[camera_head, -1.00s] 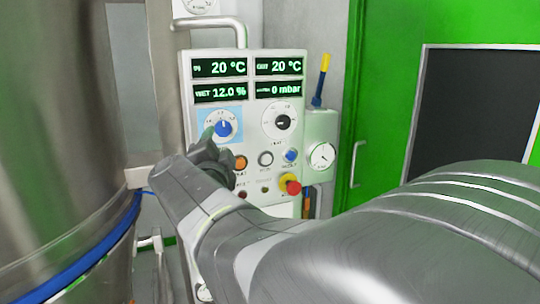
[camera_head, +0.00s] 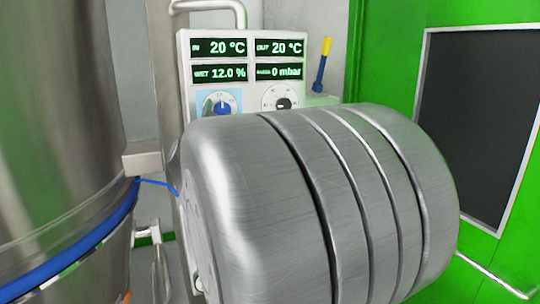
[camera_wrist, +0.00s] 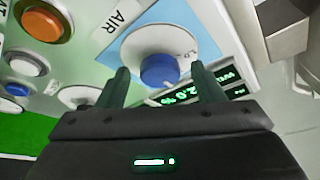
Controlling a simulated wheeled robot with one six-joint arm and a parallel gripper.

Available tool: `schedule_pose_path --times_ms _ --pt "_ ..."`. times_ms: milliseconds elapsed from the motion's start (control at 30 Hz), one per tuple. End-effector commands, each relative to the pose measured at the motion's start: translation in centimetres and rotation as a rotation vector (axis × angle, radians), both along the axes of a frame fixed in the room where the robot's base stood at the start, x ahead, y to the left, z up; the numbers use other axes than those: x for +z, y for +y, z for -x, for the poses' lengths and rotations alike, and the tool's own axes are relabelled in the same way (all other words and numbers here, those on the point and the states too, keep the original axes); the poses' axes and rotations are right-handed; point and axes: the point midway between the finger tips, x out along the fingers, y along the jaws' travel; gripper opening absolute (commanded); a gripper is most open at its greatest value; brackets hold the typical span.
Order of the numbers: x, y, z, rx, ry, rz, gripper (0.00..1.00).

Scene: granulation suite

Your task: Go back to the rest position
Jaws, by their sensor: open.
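My gripper (camera_wrist: 160,68) is open in the wrist view, with two dark fingers apart and nothing between them. Beyond the fingertips is the blue knob (camera_wrist: 158,70) on its white dial with a light blue surround, marked AIR. The fingers appear apart from the knob, but the exact gap cannot be told. In the head view the blue knob (camera_head: 221,107) shows at the left of the control panel (camera_head: 250,92), its lower part cut off by my arm. My gripper is hidden behind my arm there.
A large steel vessel (camera_head: 60,120) with a blue band stands close at left. A green door (camera_head: 395,60) with a dark window (camera_head: 475,120) is at right. Lit displays (camera_head: 220,48) sit atop the panel. The wrist view shows an orange button (camera_wrist: 42,25) and a metal part (camera_wrist: 290,25).

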Motion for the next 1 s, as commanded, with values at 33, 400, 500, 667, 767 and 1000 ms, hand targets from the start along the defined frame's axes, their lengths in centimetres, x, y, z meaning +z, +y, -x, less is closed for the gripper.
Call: schedule_pose_path --times_ms 33,400,500,667,767,1000 --pt "-0.3 -0.1 0.0 -0.002 -0.012 0.029 0.61" --pt "-0.3 -0.3 -0.1 -0.001 -0.102 0.25 0.61" --pt "-0.2 -0.4 -0.2 -0.002 -0.126 0.306 0.61" --pt "-0.1 -0.5 -0.2 -0.002 -0.163 0.398 0.61" --pt "0.0 -0.5 -0.2 -0.001 -0.188 0.457 0.61" --pt "-0.6 -0.9 0.8 -0.001 -0.226 0.538 0.61"
